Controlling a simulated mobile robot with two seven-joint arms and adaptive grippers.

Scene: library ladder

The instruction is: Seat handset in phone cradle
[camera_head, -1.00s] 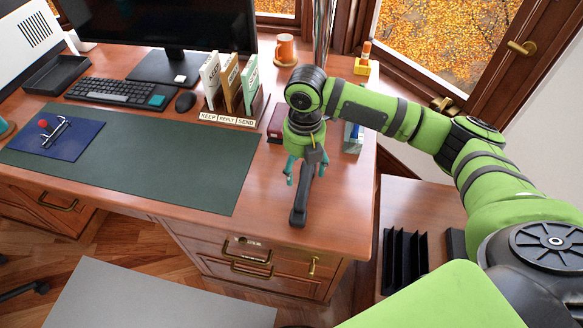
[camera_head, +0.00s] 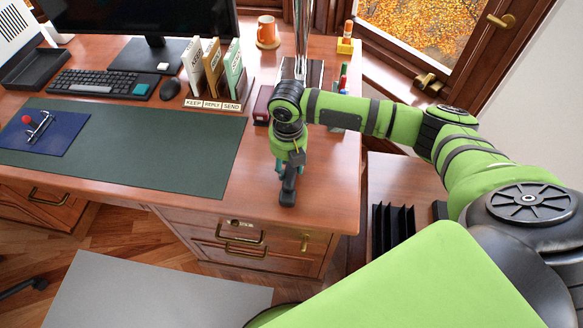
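The black handset (camera_head: 288,194) lies near the front right of the wooden desk, its near end close to the desk's front edge. My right gripper (camera_head: 290,171) points down over the far part of the handset. Its teal fingers show on either side of the handset, low by the desk top. The wrist hides the far end and the space between the fingers, so I cannot tell whether they touch the handset. I cannot make out a phone cradle for certain; a small dark red object (camera_head: 262,104) stands behind my wrist. My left gripper is not in view.
A letter sorter (camera_head: 216,104) stands left of my wrist. A dark green desk mat (camera_head: 170,150) covers the desk's middle. An orange mug (camera_head: 267,31) stands at the back. A black rack (camera_head: 393,228) sits on the lower cabinet at right.

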